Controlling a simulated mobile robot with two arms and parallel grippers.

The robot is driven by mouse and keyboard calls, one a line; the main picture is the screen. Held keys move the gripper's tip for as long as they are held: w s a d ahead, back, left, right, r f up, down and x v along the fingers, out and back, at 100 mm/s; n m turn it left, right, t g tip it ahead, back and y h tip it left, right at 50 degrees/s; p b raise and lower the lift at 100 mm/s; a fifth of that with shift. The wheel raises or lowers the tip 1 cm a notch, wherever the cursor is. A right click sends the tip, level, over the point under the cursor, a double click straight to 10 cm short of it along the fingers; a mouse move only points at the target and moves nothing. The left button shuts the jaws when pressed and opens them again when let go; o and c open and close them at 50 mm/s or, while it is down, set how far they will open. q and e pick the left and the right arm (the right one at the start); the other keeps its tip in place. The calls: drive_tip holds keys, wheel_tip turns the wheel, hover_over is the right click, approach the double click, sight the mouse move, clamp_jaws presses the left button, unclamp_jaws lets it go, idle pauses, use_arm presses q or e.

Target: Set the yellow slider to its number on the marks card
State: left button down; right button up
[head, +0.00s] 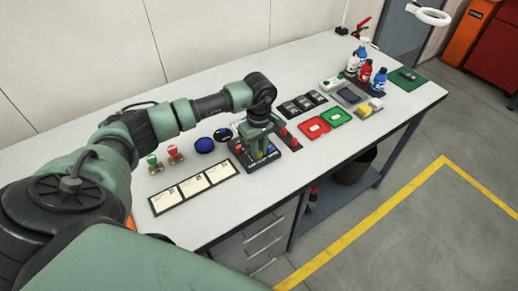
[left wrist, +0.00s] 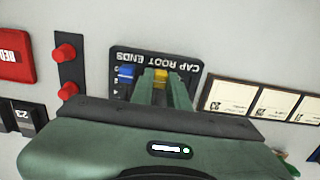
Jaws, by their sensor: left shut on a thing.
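The black slider panel (head: 246,166) stands on the bench under my left gripper (head: 262,152). In the left wrist view the panel (left wrist: 185,66) reads "CAP ROOT ENDS" upside down. The yellow slider (left wrist: 161,75) is between my left fingers, which are shut on it. A blue slider (left wrist: 126,75) is beside them. A red knob (head: 239,150) shows at the panel's left edge in the head view. The marks card (head: 195,186), with three white fields, lies left of the panel; it also shows in the left wrist view (left wrist: 207,93). Its numbers are hard to read. My right gripper is out of view.
Bottles (head: 364,71) stand at the far end.

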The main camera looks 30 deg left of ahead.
use_arm(q)
drive_tip(key=shift+w+a+f+b, duration=0.1)
drive_tip(key=shift+w+a+b, duration=0.1)
drive_tip(key=shift+a+b, duration=0.2)
drive_tip(key=a+b, duration=0.1)
drive_tip(key=w+a+b, duration=0.1)
drive_tip(key=a, duration=0.1)
drive_tip(key=shift+w+b, duration=0.15)
drive_tip(key=shift+b, duration=0.15)
drive_tip(key=shift+a, duration=0.2)
drive_tip(key=c, duration=1.6)
unclamp_jaws()
drive_tip(key=shift+c, duration=0.2)
drive_tip(key=shift+r, duration=0.25)
